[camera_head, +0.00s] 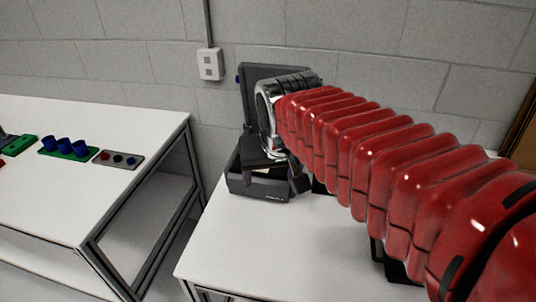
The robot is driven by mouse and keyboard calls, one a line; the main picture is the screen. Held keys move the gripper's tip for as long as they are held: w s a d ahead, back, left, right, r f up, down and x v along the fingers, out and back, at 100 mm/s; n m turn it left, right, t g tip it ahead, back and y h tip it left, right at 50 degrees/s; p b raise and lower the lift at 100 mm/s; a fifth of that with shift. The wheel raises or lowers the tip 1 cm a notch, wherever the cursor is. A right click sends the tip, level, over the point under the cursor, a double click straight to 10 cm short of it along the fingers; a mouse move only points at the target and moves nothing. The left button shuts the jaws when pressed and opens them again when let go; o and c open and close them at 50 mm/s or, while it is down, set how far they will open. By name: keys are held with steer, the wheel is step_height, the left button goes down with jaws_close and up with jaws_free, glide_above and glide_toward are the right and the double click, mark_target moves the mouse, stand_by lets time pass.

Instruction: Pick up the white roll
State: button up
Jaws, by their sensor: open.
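I cannot make out a white roll in this view; my red-sleeved arm hides much of the right table. My gripper (273,176) is at the far end of the arm, with dark fingers pointing down. It is open, over or in front of a dark open case (258,190) on the right table. The case's raised lid (262,72) stands behind the gripper. The inside of the case is mostly hidden by the gripper, and I cannot tell whether the fingers touch it.
The right white table (270,240) is clear at its front left. A dark object (397,265) shows partly under my arm. A gap separates this table from the left white table (60,205). That one holds a green block with blue cups (65,147) and a grey panel (118,160).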

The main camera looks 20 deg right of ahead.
steer(key=w+d+f+m, duration=0.1)
steer(key=w+d, duration=0.1)
steer(key=w, duration=0.6)
steer(key=w+d+f+m+g+h, duration=0.1)
steer(key=w+d+m, duration=0.1)
steer(key=w, duration=0.6)
steer(key=w+d+f+m, duration=0.1)
steer(key=w+d, duration=0.3)
steer(key=w, duration=0.4)
steer(key=shift+w+f+m+g+h, duration=0.2)
steer(key=shift+f+m+g+h, duration=0.1)
steer(key=shift+f, duration=0.3)
steer(key=shift+d+f, duration=0.1)
steer(key=x, duration=0.8)
steer(key=shift+w+d+f, duration=0.15)
steer(key=shift+f, duration=0.05)
steer(key=shift+d+x, duration=0.2)
steer(key=shift+x, duration=2.4)
steer(key=shift+w+r, duration=0.1)
steer(key=shift+r, duration=0.05)
steer(key=shift+c, duration=0.4)
